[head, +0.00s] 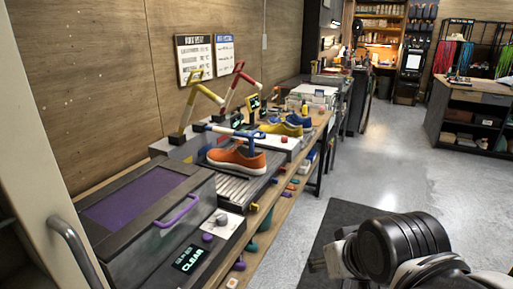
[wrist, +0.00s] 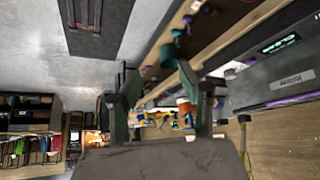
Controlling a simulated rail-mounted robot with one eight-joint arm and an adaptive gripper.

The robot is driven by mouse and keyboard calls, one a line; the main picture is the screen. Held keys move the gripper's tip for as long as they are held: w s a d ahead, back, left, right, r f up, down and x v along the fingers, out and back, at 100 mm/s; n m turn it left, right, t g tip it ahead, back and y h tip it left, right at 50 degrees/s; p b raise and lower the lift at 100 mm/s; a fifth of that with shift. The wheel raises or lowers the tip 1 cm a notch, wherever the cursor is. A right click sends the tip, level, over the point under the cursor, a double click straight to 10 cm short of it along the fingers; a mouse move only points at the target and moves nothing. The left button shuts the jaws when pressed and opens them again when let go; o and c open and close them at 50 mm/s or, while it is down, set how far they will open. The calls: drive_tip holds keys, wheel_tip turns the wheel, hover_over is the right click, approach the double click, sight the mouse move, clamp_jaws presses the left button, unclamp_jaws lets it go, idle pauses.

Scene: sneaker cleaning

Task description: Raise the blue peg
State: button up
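I cannot tell for certain which of these small pieces is the blue peg. A blue-and-white lever arm (head: 225,131) lies above an orange sneaker (head: 236,160). My gripper shows in the wrist view (wrist: 163,92), with its two fingers well apart and nothing between them. In the head view my arm is at the lower right, over the floor and apart from the bench.
A grey machine with a purple-windowed lid (head: 130,205) and a "CLEAR" display stands at the near left. Yellow (head: 200,103) and red (head: 230,88) lever arms rise behind the sneaker. A dark mat (head: 340,225) lies on open floor right of the bench.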

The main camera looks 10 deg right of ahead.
drive_tip(key=shift+w+r, duration=0.1)
drive_tip(key=shift+c, duration=0.9)
drive_tip(key=w+a+r+m+y+p, duration=0.25)
drive_tip(key=w+r, duration=0.25)
drive_tip(key=w, duration=0.4)
drive_tip(key=m+t+y+p, duration=0.5)
drive_tip(key=m+t+y, duration=0.1)
drive_tip(key=m, duration=0.2)
approach(263, 134)
drive_tip(key=x, duration=1)
drive_tip(key=shift+a+f, duration=0.1)
drive_tip(key=shift+f, duration=0.15)
drive_tip(key=shift+c, duration=0.3)
clamp_jaws()
